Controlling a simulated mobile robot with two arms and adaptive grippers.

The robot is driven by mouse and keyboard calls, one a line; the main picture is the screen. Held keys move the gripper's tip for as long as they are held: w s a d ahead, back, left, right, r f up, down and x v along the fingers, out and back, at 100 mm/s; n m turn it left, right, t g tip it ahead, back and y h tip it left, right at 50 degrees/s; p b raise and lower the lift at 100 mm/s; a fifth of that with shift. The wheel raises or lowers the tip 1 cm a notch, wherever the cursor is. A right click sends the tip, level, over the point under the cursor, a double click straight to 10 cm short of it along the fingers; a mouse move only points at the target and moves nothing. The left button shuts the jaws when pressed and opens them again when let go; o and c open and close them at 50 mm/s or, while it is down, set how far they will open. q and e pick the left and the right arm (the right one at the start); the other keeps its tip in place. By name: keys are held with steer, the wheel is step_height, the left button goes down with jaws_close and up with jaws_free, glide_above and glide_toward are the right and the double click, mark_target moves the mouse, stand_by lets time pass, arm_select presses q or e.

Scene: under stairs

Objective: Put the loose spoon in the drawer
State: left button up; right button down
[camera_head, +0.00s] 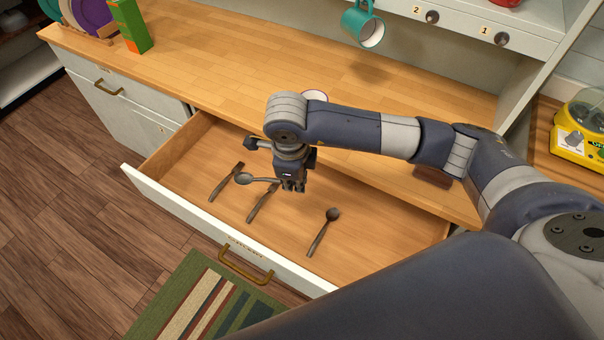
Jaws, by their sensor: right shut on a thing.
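My right gripper (293,186) points down over the open drawer (397,238) and is shut on a dark grey spoon (244,179). The spoon's bowl sticks out to the left, and the end of its handle is hidden at the fingers. The spoon is over the drawer floor; I cannot tell whether it touches the utensils below. In the drawer lie a fork-like utensil (225,183), another utensil (259,207) partly under the held spoon, and a second spoon (323,232) to the right. My left gripper is not in view.
The drawer front has a brass handle (245,263). Above the drawer is a wooden countertop (220,70) with a green box (131,25) and a plate rack at the left. A teal mug (363,22) hangs at the back. A striped rug (195,300) lies below.

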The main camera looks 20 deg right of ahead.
steer(key=shift+w+a+f+m, duration=0.1)
steer(key=shift+a+f+m, duration=0.1)
steer(key=shift+m, duration=0.35)
steer(key=shift+w+a+f+m, duration=0.1)
steer(key=shift+a+m, duration=0.05)
steer(key=shift+m, duration=0.4)
step_height(320, 180, down, 4)
steer(key=a+m+g+p, duration=0.1)
steer(key=a+m, duration=0.1)
steer(key=m, duration=0.6)
steer(key=m+g, duration=0.1)
steer(key=m, duration=0.6)
glide_above(286, 227)
step_height(286, 227, down, 6)
steer(key=f, duration=0.1)
steer(key=shift+m, duration=0.3)
steer(key=f+b, duration=0.6)
steer(key=shift+w+a+f, duration=0.15)
steer(key=shift+a+f, duration=0.1)
steer(key=shift+f, duration=0.1)
steer(key=shift+f+b, duration=0.35)
steer(key=shift+f, duration=0.2)
steer(key=c, duration=1.6)
jaws_free()
steer(key=r, duration=0.4)
steer(key=a+r, duration=0.1)
steer(key=r, duration=0.3)
steer(key=w+r, duration=0.1)
steer(key=r, duration=0.3)
steer(key=shift+a, duration=0.2)
